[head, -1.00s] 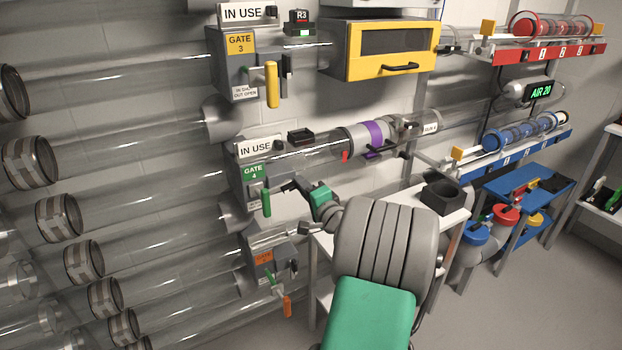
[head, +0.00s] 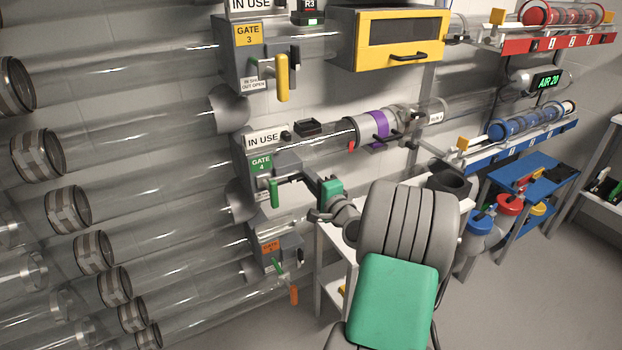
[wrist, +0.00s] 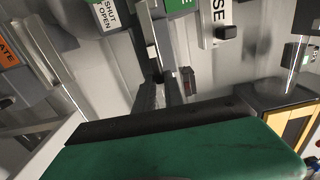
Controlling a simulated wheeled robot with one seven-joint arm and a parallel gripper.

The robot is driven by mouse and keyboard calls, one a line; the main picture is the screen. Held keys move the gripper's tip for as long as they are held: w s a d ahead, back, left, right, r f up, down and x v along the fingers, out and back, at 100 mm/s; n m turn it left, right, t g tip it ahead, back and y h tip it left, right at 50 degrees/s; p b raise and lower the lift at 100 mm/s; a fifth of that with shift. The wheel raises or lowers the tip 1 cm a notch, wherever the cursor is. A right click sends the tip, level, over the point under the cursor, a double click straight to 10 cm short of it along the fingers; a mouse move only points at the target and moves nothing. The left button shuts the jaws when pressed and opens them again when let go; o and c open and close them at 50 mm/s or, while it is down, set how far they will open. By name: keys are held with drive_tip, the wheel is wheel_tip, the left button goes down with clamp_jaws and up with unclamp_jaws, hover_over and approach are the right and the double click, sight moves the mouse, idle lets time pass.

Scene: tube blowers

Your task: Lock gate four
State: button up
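The gate four box (head: 262,163) carries a green sign and a green handle (head: 274,193) that hangs down. An "IN USE" plate (head: 265,139) sits above it with a small dark knob (head: 286,136) at its right end. My gripper (head: 290,176) is just right of the gate four box, level with its front. In the wrist view, the two dark fingers of my gripper (wrist: 160,88) stand slightly apart beside a grey bar, below the green sign (wrist: 180,4) and "SHUT / OPEN" label (wrist: 107,14). I see nothing clearly held; contact is unclear.
Gate three (head: 248,40) with a yellow handle is above, and an orange-labelled gate (head: 270,247) is below. Clear tubes run left. A purple-banded tube section (head: 377,127) and a yellow cabinet (head: 392,38) lie to the right. A white table stands behind my arm.

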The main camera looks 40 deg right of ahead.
drive_tip(key=o, duration=0.4)
drive_tip(key=s, duration=0.5)
drive_tip(key=s+a, duration=0.1)
drive_tip(key=s, duration=0.1)
drive_tip(key=shift+s, duration=0.4)
